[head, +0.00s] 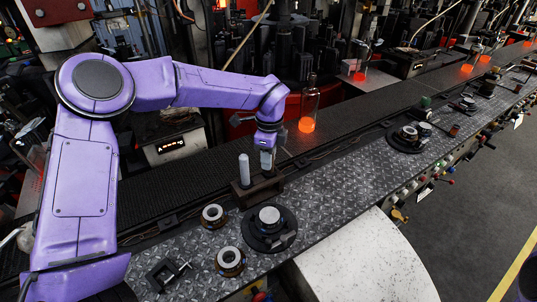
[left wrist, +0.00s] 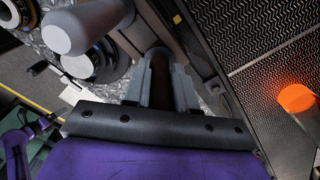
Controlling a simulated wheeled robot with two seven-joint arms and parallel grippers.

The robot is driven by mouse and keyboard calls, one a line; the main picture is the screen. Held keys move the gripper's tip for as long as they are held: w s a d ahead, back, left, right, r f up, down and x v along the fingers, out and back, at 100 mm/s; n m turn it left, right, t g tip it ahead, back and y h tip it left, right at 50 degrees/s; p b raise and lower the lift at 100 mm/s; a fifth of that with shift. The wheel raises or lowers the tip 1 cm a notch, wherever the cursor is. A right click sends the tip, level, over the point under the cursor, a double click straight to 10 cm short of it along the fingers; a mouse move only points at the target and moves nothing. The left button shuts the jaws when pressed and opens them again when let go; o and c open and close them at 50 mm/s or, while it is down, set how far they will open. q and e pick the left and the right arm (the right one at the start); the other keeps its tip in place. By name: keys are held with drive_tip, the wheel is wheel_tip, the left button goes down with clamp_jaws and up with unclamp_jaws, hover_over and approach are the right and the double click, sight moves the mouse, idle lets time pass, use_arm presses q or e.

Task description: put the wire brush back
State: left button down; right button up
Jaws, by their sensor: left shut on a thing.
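My left gripper (head: 267,162) points down over the right part of a dark brown rack (head: 257,191) on the diamond-plate bench. In the left wrist view its grey fingers (left wrist: 159,82) are shut on a dark brown piece (left wrist: 157,62), which I take for the wire brush's handle. The brush's bristles are hidden, and I cannot tell whether it sits in the rack or just above it. A grey rounded cylinder (head: 244,170) stands upright in the rack's left part, beside the gripper; it shows large in the left wrist view (left wrist: 72,30). My right gripper is out of view.
Two ring-shaped parts (head: 213,215) and a round black mould part (head: 270,229) lie in front of the rack. A dark clamp-like tool (head: 166,272) lies at the front left. A dark conveyor (head: 340,132) behind carries a clear bottle with a glowing orange base (head: 307,124).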

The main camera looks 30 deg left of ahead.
use_arm(q)
drive_tip(key=shift+s, duration=0.15)
drive_tip(key=shift+f+b, duration=0.35)
drive_tip(key=shift+b, duration=0.15)
drive_tip(key=c, duration=0.9)
unclamp_jaws()
drive_tip(key=shift+r, duration=0.1)
drive_tip(key=shift+r+p, duration=0.35)
drive_tip(key=shift+p, duration=0.15)
wheel_tip(320, 180, up, 12)
drive_tip(key=shift+r+b, duration=0.1)
drive_tip(key=shift+b, duration=1.05)
